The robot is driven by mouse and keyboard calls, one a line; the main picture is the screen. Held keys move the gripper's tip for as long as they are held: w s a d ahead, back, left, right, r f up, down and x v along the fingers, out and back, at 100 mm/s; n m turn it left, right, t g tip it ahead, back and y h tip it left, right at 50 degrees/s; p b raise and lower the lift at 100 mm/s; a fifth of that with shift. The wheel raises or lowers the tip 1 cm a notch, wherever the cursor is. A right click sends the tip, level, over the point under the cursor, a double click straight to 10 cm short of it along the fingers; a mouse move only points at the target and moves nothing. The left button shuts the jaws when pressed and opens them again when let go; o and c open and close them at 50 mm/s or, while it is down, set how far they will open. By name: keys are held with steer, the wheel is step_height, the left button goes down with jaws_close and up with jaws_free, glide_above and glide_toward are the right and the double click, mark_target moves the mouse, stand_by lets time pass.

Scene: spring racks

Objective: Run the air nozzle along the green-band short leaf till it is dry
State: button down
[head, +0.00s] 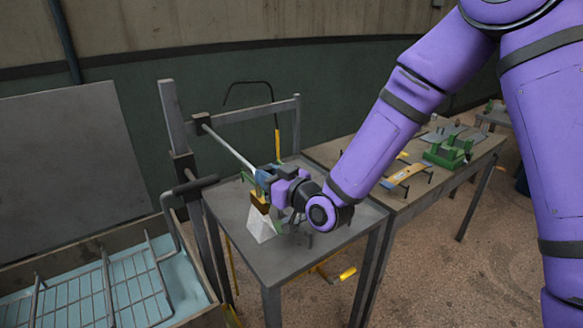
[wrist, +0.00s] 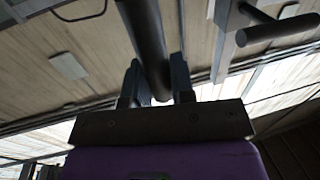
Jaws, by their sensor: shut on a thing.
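My gripper (head: 264,180) is above the near grey table in the head view. In the wrist view its two fingers (wrist: 156,88) are shut on a dark round bar (wrist: 148,40), with one finger on each side. I cannot tell whether this bar is the air nozzle. A pale thin rod (head: 230,146) runs from the upright frame down to the gripper. A brownish-yellow block (head: 260,202) and a whitish cone-like shape (head: 260,228) show just below the gripper. A little green shows beside the fingers, but I cannot make out a green-band short leaf there.
A basin with a wire rack (head: 110,290) stands at the lower left. A second table (head: 385,203) at the right holds a tan leaf-like piece (head: 405,174) and a green fixture (head: 448,150). A post (head: 172,115) and crossbar rise behind the near table. The near table's front (head: 300,262) is clear.

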steer(key=shift+s+a, duration=0.75)
steer(key=shift+a, duration=0.2)
steer(key=c, duration=1)
jaws_free()
steer(key=shift+s+a, duration=0.1)
steer(key=shift+a, duration=0.05)
steer(key=shift+d, duration=0.2)
